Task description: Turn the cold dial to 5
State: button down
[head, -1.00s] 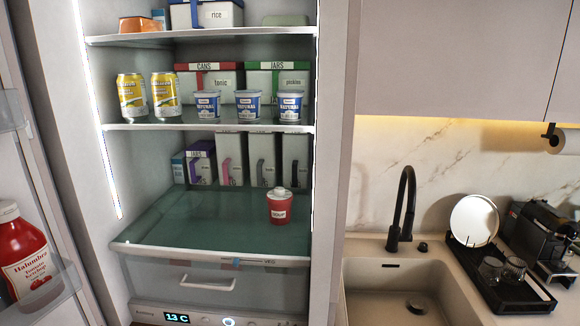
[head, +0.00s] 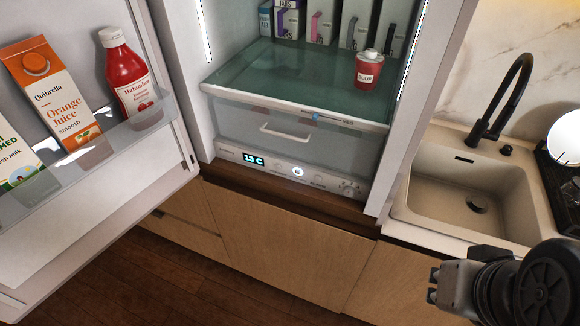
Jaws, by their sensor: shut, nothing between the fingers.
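The fridge's control panel (head: 225,153) runs along the bottom of the open fridge, below the drawer. Its display (head: 253,160) reads 13 C. To the right is a small round lit button (head: 298,171). At the panel's right end is a pale round dial (head: 349,189) with small marks around it; its setting is too small to read. My gripper (head: 434,285) is at the lower right of the head view, in front of the cabinets, right of and apart from the dial. It is shut and empty.
The open fridge door (head: 110,215) stands at the left, with ketchup (head: 130,80), orange juice (head: 50,90) and milk on its shelf. A red soup cup (head: 369,72) stands above the drawer (head: 285,131). The sink (head: 465,190) is at the right. The floor before the fridge is clear.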

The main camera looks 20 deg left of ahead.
aim_at(349, 191)
jog(key=i+l+u, duration=0.15)
jog(key=l+u, duration=0.15)
jog(key=i+l+u, duration=0.1)
jog(key=l+u, duration=0.15)
jog(key=i+l+u, duration=0.1)
jog(key=l+u, duration=0.2)
jog(key=l, duration=0.2)
jog(key=l+u, duration=0.25)
jog(key=l, duration=0.15)
